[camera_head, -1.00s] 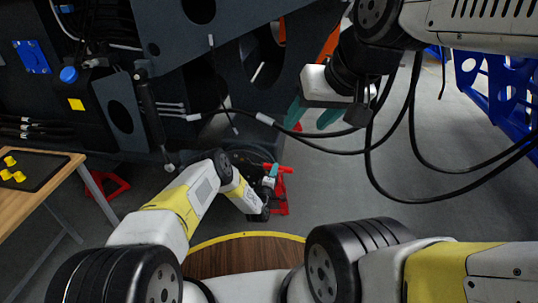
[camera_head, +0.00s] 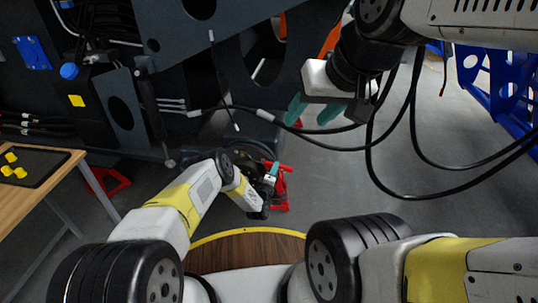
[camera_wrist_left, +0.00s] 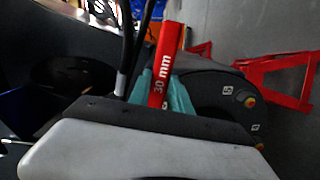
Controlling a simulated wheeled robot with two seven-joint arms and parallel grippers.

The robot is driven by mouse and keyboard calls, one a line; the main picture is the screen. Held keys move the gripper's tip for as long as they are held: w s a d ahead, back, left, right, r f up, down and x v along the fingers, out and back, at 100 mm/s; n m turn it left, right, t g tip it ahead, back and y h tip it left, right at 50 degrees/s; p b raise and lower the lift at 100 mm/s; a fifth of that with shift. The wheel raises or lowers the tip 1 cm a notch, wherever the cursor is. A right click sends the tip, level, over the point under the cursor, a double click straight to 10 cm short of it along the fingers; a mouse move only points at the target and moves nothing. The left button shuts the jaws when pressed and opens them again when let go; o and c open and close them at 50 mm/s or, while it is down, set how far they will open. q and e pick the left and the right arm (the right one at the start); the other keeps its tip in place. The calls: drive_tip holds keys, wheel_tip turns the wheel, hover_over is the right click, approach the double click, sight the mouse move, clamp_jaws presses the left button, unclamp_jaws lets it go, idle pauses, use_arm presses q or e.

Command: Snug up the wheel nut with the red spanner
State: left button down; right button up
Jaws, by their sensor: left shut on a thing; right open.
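My left gripper (camera_head: 272,174) is low in the middle of the head view, shut on the red spanner (camera_head: 284,167). In the left wrist view the red spanner (camera_wrist_left: 166,65) stands up from between teal fingertips (camera_wrist_left: 174,97), with "30 mm" on its handle. A dark round wheel part (camera_wrist_left: 215,95) with brass-coloured studs or nuts (camera_wrist_left: 249,101) lies beside and behind the fingers. Whether the spanner sits on a nut is hidden. My right gripper (camera_head: 311,112) is open and empty, high above the floor.
The dark chassis (camera_head: 100,60) fills the upper left. A red stand (camera_head: 280,190) is close to my left gripper. Black hoses (camera_head: 345,150) hang near my right gripper. A wooden table (camera_head: 35,190) with yellow parts (camera_head: 12,170) is at left. Grey floor (camera_head: 340,190) is clear at right.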

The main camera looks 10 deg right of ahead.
use_arm(q)
drive_tip(key=d+v, duration=0.1)
drive_tip(key=v, duration=1)
drive_tip(key=shift+s, duration=0.6)
drive_tip(key=shift+a, duration=0.1)
idle(1.2)
